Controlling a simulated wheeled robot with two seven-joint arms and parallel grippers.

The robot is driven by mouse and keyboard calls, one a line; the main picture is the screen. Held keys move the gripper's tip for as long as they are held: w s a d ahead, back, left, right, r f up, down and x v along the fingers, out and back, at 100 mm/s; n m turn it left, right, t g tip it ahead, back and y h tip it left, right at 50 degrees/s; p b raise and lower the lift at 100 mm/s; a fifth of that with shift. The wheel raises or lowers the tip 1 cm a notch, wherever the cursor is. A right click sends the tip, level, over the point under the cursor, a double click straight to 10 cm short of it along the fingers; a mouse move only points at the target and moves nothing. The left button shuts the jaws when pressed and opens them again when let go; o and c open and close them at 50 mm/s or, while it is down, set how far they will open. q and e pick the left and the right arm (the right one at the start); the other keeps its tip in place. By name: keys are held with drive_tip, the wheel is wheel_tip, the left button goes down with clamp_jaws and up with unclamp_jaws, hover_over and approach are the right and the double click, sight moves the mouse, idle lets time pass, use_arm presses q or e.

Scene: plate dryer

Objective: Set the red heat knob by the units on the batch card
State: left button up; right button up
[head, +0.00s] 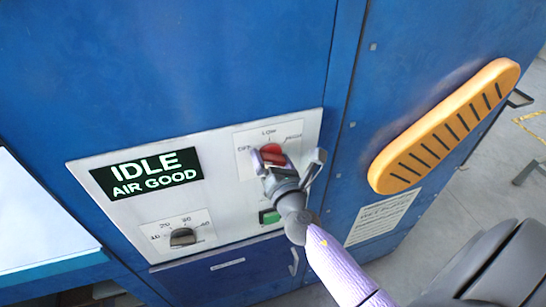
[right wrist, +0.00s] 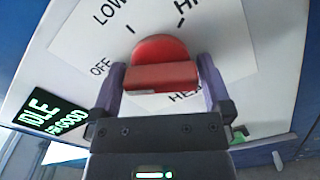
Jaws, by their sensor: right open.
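The red heat knob (head: 271,153) sits on a white dial plate at the upper right of the panel. It also shows large in the right wrist view (right wrist: 162,62), with OFF, LOW and part of HIGH and HEAT lettered around it. My right gripper (head: 288,158) is open, its two fingers on either side of the knob's raised bar. I cannot tell whether they touch it. Which mark the knob points to is unclear. No card can be clearly read as the batch card. My left gripper is not in view.
The display (head: 147,174) reads IDLE, AIR GOOD. A black numbered knob (head: 182,237) is at the lower left of the panel and a green button (head: 269,216) below the red knob. A yellow slotted piece (head: 440,130) and a printed sheet (head: 380,218) are on the right.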

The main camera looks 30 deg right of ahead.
drive_tip(key=c, duration=1)
drive_tip(key=shift+o, duration=0.2)
drive_tip(key=shift+m, duration=0.3)
drive_tip(key=shift+m+b, duration=0.35)
drive_tip(key=shift+m, duration=0.45)
drive_tip(key=m, duration=0.3)
drive_tip(key=shift+m+b, duration=0.3)
drive_tip(key=shift+b, duration=0.05)
drive_tip(key=m, duration=0.5)
drive_tip(key=shift+m, duration=0.7)
